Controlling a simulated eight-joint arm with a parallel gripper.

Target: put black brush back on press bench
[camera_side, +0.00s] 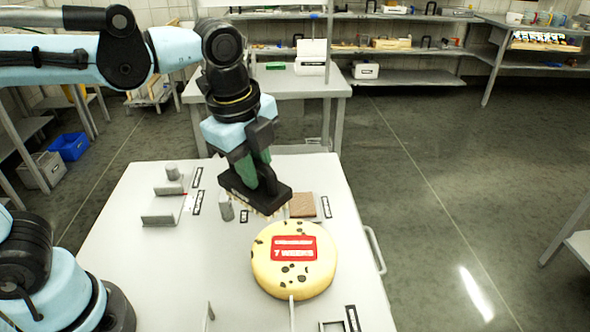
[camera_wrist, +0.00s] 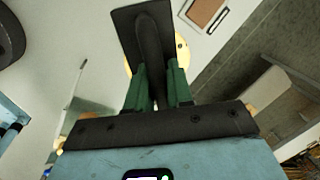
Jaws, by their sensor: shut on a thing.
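The black brush (camera_side: 243,195) is in my gripper (camera_side: 260,163), whose green fingers are shut on its handle. Its pale bristles face down over the white press bench (camera_side: 130,250), behind the cheese wheel. I cannot tell how far the bristles are above the bench. In the wrist view, the black brush (camera_wrist: 153,38) shows its broad dark back and raised handle between the green fingers of my gripper (camera_wrist: 158,88). The brush hides part of the bench and most of the cheese in that view.
A yellow cheese wheel (camera_side: 315,280) with a red "7 WEEKS" label lies on the bench. A brown block (camera_side: 303,206), grey metal parts (camera_side: 162,210) and several black name labels (camera_side: 352,318) are around it. The bench's front left is clear. Shelves stand at the back.

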